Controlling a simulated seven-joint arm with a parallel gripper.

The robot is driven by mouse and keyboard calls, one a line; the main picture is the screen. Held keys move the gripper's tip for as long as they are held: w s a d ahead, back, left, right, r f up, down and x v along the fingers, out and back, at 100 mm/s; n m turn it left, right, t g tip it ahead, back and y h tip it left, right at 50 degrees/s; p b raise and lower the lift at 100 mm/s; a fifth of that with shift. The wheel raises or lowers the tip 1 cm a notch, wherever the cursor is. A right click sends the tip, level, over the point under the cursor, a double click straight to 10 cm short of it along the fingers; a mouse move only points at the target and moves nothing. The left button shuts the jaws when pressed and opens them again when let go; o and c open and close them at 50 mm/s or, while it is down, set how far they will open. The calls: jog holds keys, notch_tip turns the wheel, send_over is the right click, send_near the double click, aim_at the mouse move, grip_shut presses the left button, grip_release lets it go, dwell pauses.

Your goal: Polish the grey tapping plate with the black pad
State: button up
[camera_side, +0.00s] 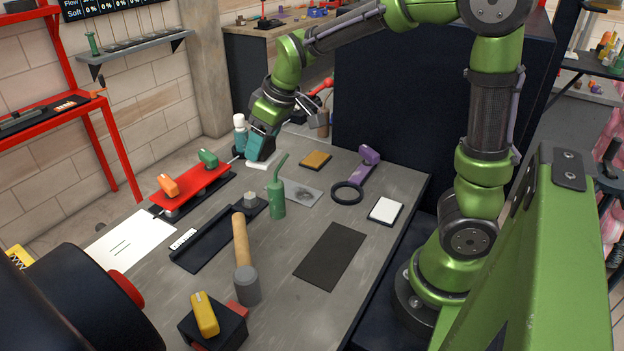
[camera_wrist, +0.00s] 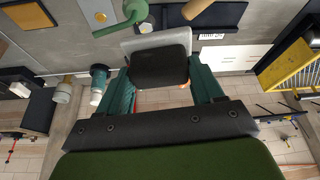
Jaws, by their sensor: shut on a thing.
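My gripper (camera_side: 260,149) is at the far left part of the workbench, low over its top, with teal fingers pointing down. In the wrist view my gripper (camera_wrist: 161,70) is shut on the black pad (camera_wrist: 160,62), which sits between both fingers. A pale slab (camera_side: 257,166) shows under the fingers, and beyond the pad in the wrist view (camera_wrist: 150,40); I cannot tell whether it is part of the pad. The grey tapping plate (camera_side: 309,195) lies flat on the bench, to the right of and nearer than my gripper, with a dark smudge on it.
A green bottle with a bent straw (camera_side: 277,198) stands at the plate's left edge. A teal bottle with a white cap (camera_side: 240,132) stands beside my gripper. An orange pad (camera_side: 316,160) and purple-handled ring (camera_side: 348,191) lie beyond and right.

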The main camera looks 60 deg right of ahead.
jog(key=w+d+r+n+y, duration=0.15)
jog(key=w+d+n, duration=0.25)
jog(key=w+d, duration=0.6)
jog(key=s+d+f+n, duration=0.2)
jog(key=s+d+f, duration=0.2)
jog(key=s+f, duration=0.55)
jog(key=shift+n+g+y, duration=0.35)
jog(key=shift+n+g, duration=0.15)
jog(key=shift+s+a+f, duration=0.35)
jog(key=shift+a+f, duration=0.3)
jog(key=shift+f, duration=0.55)
jog(key=shift+s+a+f, duration=0.4)
jog(key=shift+a+f, duration=0.2)
jog(key=shift+f, duration=0.65)
jog(key=shift+s+a+f, duration=0.35)
jog(key=shift+a+f, duration=0.3)
jog(key=shift+f, duration=0.55)
jog(key=shift+f, duration=1)
jog(key=shift+d+r, duration=0.1)
jog(key=shift+d, duration=1.95)
